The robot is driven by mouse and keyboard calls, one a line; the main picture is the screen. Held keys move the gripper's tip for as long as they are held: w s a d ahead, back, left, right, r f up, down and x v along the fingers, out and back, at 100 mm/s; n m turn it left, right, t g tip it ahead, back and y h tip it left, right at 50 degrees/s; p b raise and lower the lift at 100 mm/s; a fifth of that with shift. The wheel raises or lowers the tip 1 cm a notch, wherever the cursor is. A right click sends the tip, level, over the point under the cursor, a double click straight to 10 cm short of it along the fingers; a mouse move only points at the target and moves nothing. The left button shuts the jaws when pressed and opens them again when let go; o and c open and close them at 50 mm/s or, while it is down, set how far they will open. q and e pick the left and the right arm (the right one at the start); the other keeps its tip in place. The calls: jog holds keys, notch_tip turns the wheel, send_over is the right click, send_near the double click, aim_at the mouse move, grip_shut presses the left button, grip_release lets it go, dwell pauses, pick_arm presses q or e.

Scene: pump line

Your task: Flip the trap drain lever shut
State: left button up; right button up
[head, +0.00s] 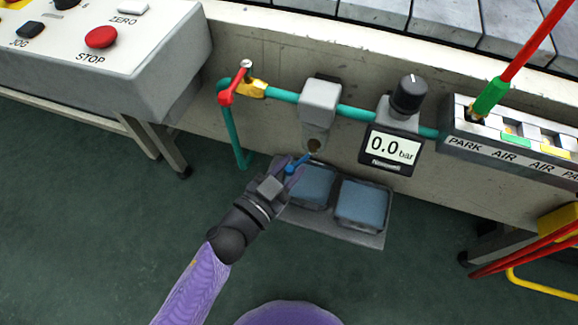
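The trap (320,103) is a grey block on the teal pipe, with a drain outlet (315,146) at its lower end. A small blue lever (298,163) shows just below and left of the outlet. My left gripper (290,169) reaches up from the lower left and is at the lever. Its dark fingers look spread, one on each side of the blue lever. Whether they touch it I cannot tell. The gripper partly hides the lever. My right gripper is not in view.
A red-handled valve (233,83) stands left of the trap, and a regulator with a 0.0 bar display (390,148) right of it. A grey tray (366,234) with blue pads (361,203) lies below. A control box (150,80) is at upper left.

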pick_arm(q)
grip_shut()
jog(key=shift+w+a+r+m+g+h+p, duration=0.2)
jog(key=shift+w+m+g+h+p, duration=0.1)
jog(key=shift+m+g+h+p, duration=0.3)
jog(key=shift+w+a+f+m+g+h, duration=0.15)
jog(key=shift+w+m+g+h, duration=0.05)
jog(key=shift+m+g+h, duration=0.35)
jog(key=shift+w+a+f+m+g+h, duration=0.1)
jog(key=shift+w+m+g+h, duration=0.1)
jog(key=shift+m+g+h, duration=0.35)
jog(key=o, duration=0.8)
grip_release()
